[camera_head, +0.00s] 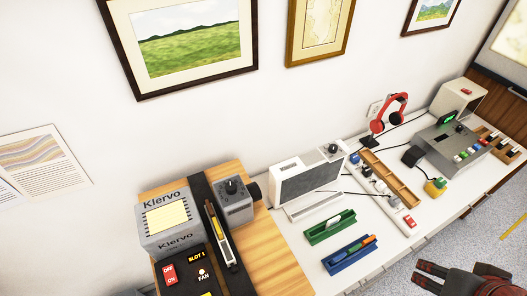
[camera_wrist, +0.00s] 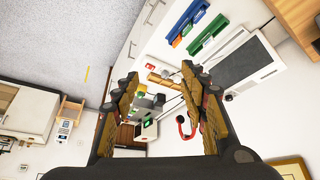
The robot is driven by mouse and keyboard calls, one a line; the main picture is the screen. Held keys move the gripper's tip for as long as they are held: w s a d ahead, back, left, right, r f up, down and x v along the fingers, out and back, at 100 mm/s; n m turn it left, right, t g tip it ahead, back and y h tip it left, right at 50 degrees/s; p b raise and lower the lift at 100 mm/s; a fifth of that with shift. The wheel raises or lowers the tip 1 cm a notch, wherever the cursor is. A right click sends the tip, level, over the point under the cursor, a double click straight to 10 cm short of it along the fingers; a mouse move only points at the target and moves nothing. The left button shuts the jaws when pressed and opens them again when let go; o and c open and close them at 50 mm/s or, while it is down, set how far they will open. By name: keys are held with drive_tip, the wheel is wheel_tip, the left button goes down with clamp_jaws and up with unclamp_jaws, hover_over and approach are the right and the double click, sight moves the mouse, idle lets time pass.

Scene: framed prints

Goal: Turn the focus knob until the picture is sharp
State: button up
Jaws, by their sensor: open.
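A small grey box (camera_head: 233,206) stands on the wooden top at left, with a black knob (camera_head: 232,187) on its upper face and a dark round part like a lens on its right side. I cannot tell whether this is the focus knob. A white and grey unit (camera_head: 310,178) on the white desk also has a dark knob (camera_head: 333,148) on top. A pale, blurry picture shows on a framed panel (camera_head: 508,45) at top right. My gripper (camera_head: 462,279) is at the lower right of the head view, away from both knobs. In the wrist view my gripper (camera_wrist: 160,76) is open and empty.
A grey Klervo box (camera_head: 168,220) and a switch panel (camera_head: 184,278) stand at left. Green (camera_head: 330,227) and blue (camera_head: 350,254) trays, red headphones (camera_head: 391,116) and a button console (camera_head: 455,142) are on the desk. Cables cross it. Floor is clear at lower right.

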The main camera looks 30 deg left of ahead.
drive_tip(key=w+a+r+n+g+p, duration=0.1)
drive_tip(key=a+r+n+g+p, duration=0.1)
drive_tip(key=a+p, duration=0.35)
drive_tip(key=w+a+r+n+g+p, duration=0.1)
drive_tip(key=a+r+n+g+p, duration=0.15)
drive_tip(key=a+p, duration=0.35)
drive_tip(key=n+g+p, duration=0.1)
drive_tip(key=n+p, duration=1.2)
drive_tip(key=p, duration=0.1)
hover_over(230, 186)
drive_tip(key=s+d, duration=0.2)
drive_tip(key=shift+h, duration=0.3)
drive_tip(key=f, duration=0.7)
drive_tip(key=shift+w+f, duration=0.25)
drive_tip(key=shift+f, duration=0.1)
drive_tip(key=shift+w+a+r+n, duration=0.2)
drive_tip(key=shift+w+a+r, duration=0.15)
drive_tip(key=shift+a, duration=0.15)
drive_tip(key=shift+w+a+r+n, duration=0.15)
drive_tip(key=shift+w+a+r, duration=0.1)
drive_tip(key=shift+w+a, duration=0.15)
drive_tip(key=shift+a+r+n, duration=0.1)
drive_tip(key=shift+n, duration=0.5)
drive_tip(key=shift+f+p, duration=0.75)
drive_tip(key=shift+f, duration=3.05)
drive_tip(key=shift+c, duration=1.2)
